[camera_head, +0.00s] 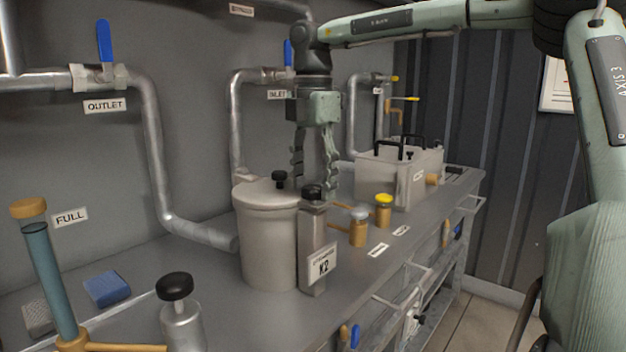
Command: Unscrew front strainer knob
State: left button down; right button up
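A grey cylindrical strainer vessel (268,240) stands on the bench, with a black knob (280,179) on its lid. In front of it is a narrow upright housing (313,230) with a plate marked K2. A second black knob (312,192) sits on top of this housing, the front one of the two. My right gripper (315,174) points down above and behind the front knob. Its two fingers are spread apart, with nothing visibly held. The front knob and housing partly overlap the fingertips, so I cannot tell how close they are. My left gripper is not in view.
A grey tank (400,178) with black handles stands behind on the right. Brass fittings, one yellow-capped (383,205), stand on the bench. A black knob (174,287) and a sight tube (50,285) are front left. Pipes with blue valves line the wall.

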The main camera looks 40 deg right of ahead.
jog(key=c, duration=1)
jog(key=shift+c, duration=0.2)
